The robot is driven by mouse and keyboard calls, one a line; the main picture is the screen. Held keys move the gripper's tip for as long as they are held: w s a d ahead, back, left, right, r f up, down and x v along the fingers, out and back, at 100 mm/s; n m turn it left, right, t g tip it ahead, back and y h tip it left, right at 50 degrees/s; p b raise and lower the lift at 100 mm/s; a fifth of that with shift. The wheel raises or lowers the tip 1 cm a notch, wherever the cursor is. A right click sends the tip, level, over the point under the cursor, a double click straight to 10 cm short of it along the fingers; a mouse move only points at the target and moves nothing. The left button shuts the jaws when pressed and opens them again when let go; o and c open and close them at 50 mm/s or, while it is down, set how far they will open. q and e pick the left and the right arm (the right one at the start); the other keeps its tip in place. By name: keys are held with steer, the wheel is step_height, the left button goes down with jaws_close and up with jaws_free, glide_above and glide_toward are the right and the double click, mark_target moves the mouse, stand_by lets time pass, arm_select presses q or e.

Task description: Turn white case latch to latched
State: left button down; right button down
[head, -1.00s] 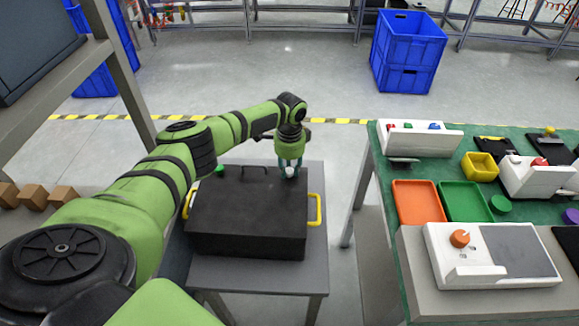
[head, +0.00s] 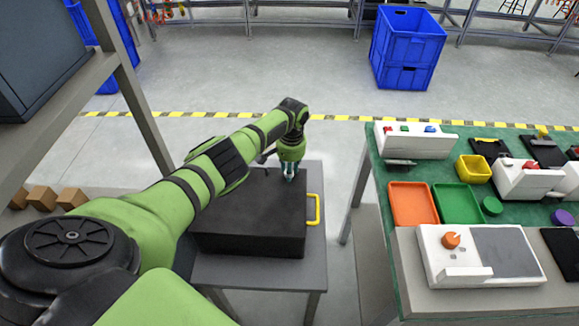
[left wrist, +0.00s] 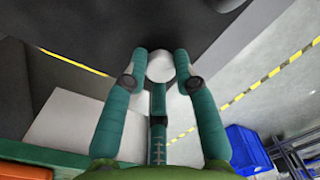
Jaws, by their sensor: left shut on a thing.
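The black case (head: 250,222) lies closed on a small grey table. My left gripper (head: 289,175) points down at its far right corner. In the left wrist view, the white case latch (left wrist: 160,66) shows as a round white knob between the teal fingertips of my left gripper (left wrist: 160,72). The fingers are shut on it. The latch's turn angle cannot be told. In the head view the latch is hidden by the gripper. A yellow handle (head: 315,210) is on the case's right side. My left arm covers the case's left far part. My right gripper is out of view.
The small grey table (head: 262,275) has a narrow bare edge around the case. A green-topped bench (head: 375,160) with trays and white devices stands to the right, across a floor gap. A grey shelf post (head: 128,95) rises at the left. Blue crates (head: 407,48) stand behind.

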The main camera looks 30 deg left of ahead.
arm_select(q)
steer(key=n, duration=0.3)
steer(key=shift+n, duration=0.3)
steer(key=shift+n+p, duration=0.3)
steer(key=shift+n, duration=1.7)
steer(key=shift+r, duration=0.1)
steer(key=c, duration=1)
jaws_free()
steer(key=r, duration=1.2)
steer(key=shift+w+d, duration=0.15)
steer(key=shift+w, duration=0.05)
